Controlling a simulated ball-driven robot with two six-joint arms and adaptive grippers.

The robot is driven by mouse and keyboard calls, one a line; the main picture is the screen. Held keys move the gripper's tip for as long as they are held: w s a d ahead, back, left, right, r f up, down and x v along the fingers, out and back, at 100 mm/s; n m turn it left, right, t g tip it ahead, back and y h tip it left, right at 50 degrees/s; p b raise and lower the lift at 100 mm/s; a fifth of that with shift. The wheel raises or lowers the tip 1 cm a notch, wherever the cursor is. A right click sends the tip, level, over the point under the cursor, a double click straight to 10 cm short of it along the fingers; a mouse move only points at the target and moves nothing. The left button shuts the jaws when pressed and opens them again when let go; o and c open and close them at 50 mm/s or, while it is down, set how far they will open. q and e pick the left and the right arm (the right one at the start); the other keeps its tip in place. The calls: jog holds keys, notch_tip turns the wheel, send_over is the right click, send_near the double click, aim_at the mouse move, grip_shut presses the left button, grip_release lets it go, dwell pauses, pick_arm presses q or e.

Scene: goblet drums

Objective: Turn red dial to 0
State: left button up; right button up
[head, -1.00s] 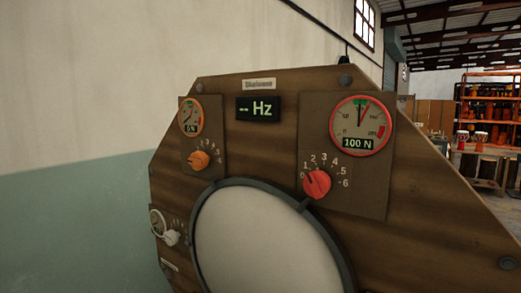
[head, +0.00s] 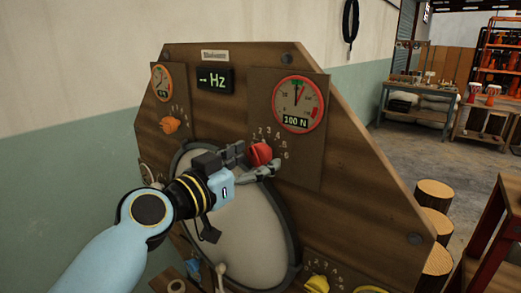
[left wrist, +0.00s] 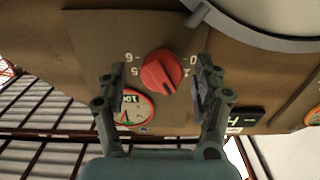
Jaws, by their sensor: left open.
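My left gripper (head: 260,158) is open at the dial, with a finger on either side. In the left wrist view the dial (left wrist: 161,71) appears upside down between the spread fingers (left wrist: 157,88), with gaps on both sides. Its dark mark points away from 0, on the low-number side; the exact number is unclear. My right gripper is out of view.
An orange dial (head: 170,125) is at the upper left of the panel and a yellow dial (head: 316,284) is below. The round pale drum face (head: 245,235) lies below the gripper. Log stools (head: 434,194) and a workbench (head: 418,100) stand to the right.

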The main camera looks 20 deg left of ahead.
pick_arm(q)
jog(key=shift+x, duration=1.25)
jog(key=shift+a, duration=0.1)
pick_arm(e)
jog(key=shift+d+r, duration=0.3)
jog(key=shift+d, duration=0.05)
pick_arm(q)
jog(key=c, duration=1.2)
jog(key=shift+c, duration=0.2)
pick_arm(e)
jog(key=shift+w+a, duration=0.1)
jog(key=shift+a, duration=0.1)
